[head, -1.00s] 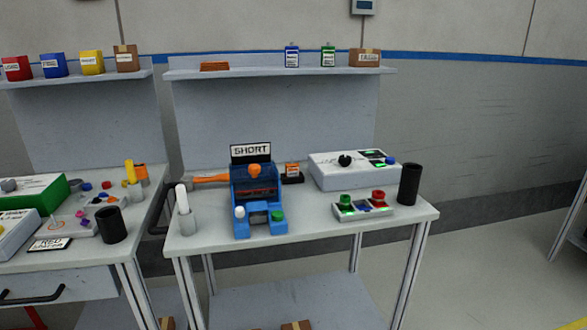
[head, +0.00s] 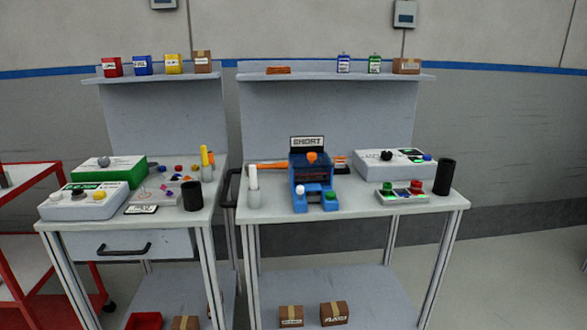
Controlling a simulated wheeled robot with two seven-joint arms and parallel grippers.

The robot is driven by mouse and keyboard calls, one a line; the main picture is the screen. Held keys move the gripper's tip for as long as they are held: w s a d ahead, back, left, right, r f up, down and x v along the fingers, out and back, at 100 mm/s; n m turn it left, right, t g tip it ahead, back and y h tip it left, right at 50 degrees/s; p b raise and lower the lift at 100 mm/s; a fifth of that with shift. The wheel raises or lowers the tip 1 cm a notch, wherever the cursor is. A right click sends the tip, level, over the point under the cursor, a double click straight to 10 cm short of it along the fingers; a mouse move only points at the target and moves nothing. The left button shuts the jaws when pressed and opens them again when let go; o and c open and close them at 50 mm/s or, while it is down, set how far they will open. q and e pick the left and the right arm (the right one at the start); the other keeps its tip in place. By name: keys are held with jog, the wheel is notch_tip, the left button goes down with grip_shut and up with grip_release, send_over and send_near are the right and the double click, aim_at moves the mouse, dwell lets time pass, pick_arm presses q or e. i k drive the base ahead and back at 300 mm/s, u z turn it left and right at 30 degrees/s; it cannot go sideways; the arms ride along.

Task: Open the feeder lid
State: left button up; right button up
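A blue machine (head: 312,183) stands on the right-hand table, with a "SHORT" sign (head: 308,142) at its top back. An orange knob (head: 312,157) sits at its upper front, and a white knob (head: 300,190) and a green knob (head: 331,195) are low at its front. This looks like the feeder; I cannot tell the state of its lid for certain. An orange bar (head: 268,165) lies at its left side. Neither of my grippers is in view.
On the right-hand table (head: 400,203) are a white box with a black knob (head: 395,163), a button panel (head: 403,191), a black cup (head: 444,177) and a white cylinder (head: 253,187). The left-hand table (head: 160,217) carries more devices. A red cart (head: 28,215) stands far left.

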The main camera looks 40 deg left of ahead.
aim_at(311, 157)
jog(key=k, duration=0.25)
jog(key=u, duration=1.2)
